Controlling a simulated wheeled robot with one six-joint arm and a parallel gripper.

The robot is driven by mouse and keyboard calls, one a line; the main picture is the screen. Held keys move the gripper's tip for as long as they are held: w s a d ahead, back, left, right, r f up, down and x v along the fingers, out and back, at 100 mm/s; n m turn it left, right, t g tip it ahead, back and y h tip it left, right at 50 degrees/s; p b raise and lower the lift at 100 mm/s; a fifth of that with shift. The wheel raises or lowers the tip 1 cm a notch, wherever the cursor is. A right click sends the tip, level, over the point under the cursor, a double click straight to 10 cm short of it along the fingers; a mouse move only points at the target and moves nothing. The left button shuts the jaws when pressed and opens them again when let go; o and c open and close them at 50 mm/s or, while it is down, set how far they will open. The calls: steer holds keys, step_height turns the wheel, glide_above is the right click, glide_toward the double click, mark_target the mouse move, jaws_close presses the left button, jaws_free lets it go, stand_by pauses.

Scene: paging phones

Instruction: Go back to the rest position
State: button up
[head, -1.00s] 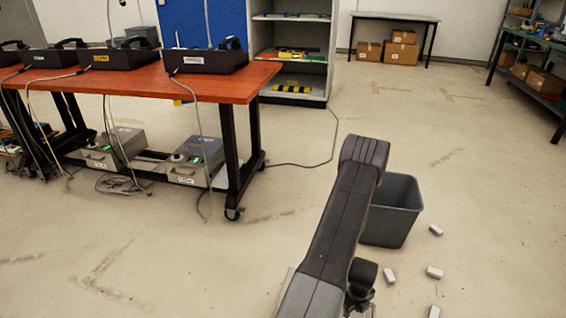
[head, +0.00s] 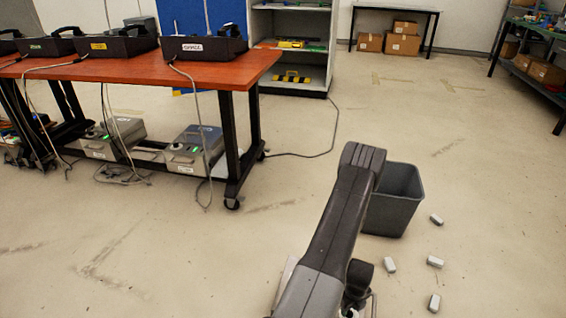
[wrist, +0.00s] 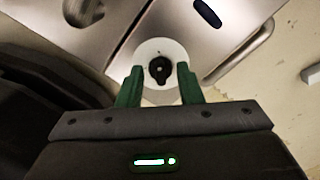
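My gripper (wrist: 159,86) shows in the wrist view with its two green fingers apart and nothing held between them. Beyond the fingertips lies a white disc with a black knob, set on bare metal panels that may be part of my own body. In the head view my dark arm rises from the bottom centre and bends at the top. My gripper cannot be made out there.
An open grey bin (head: 392,203) stands just right of my arm, with several small pale blocks on the floor beside it. A red-topped table (head: 130,72) holds black phone units at left.

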steer(key=shift+f+n+p, duration=0.1)
steer(key=shift+n+p, duration=0.2)
steer(key=shift+p, duration=0.1)
steer(key=shift+n, duration=0.4)
steer(key=n+p, duration=0.1)
steer(key=n, duration=0.3)
steer(key=shift+s+a, duration=0.1)
steer(key=n+p, duration=0.1)
steer(key=n, duration=0.2)
steer(key=shift+s+n, duration=0.1)
steer(key=shift+n, duration=0.3)
steer(key=n+p, duration=0.1)
steer(key=n, duration=0.3)
steer(key=shift+s+n, duration=0.1)
steer(key=shift+n, duration=0.3)
steer(key=n+b, duration=0.1)
steer(key=n, duration=0.1)
steer(key=shift+f+n, duration=0.2)
steer(key=shift+n, duration=0.2)
steer(key=shift+r+n+b, duration=0.15)
steer(key=shift+n+b, duration=0.3)
steer(key=shift+n, duration=0.15)
steer(key=shift+s, duration=0.1)
